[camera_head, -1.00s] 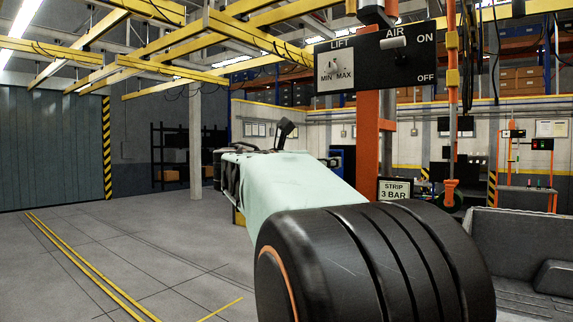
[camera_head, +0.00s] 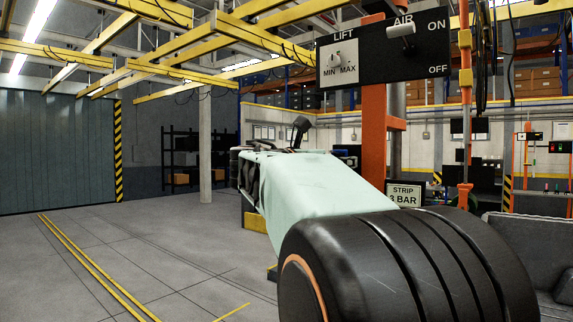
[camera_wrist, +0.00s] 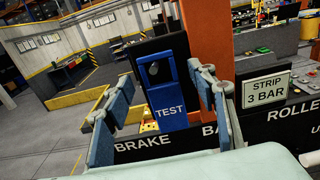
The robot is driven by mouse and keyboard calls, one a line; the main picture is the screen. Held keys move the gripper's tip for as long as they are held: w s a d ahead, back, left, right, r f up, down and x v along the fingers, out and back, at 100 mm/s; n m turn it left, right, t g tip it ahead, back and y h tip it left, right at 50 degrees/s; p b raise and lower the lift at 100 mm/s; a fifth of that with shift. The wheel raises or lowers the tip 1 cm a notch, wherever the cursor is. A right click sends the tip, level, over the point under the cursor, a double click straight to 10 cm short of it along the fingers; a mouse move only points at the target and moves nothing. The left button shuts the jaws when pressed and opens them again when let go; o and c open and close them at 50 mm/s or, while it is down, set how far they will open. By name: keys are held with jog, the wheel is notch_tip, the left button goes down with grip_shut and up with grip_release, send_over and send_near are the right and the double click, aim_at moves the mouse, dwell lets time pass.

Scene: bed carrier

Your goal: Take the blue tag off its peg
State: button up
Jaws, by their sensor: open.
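The blue tag (camera_wrist: 168,98) shows in the wrist view. It hangs upright, bears the word TEST, and has a dark round spot near its top that looks like the peg (camera_wrist: 153,69). Behind it is a dark panel, and BRAKE is written on a dark strip below. My gripper (camera_wrist: 160,112) is open, with one grey-blue finger to the left of the tag and one to its right. There is a gap on both sides; I cannot tell how far the tag is in depth. In the head view I cannot make out the tag.
An orange post (camera_wrist: 213,40) stands just right of the tag in the wrist view. A STRIP 3 BAR sign (camera_wrist: 267,90) is further right. In the head view a black LIFT and AIR panel (camera_head: 372,60) hangs above. Open floor (camera_head: 120,250) lies to the left.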

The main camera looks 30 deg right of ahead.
jog(key=shift+w+d, duration=0.15)
jog(key=shift+d, duration=0.25)
jog(key=shift+c, duration=0.4)
jog(key=shift+a, duration=0.1)
grip_shut()
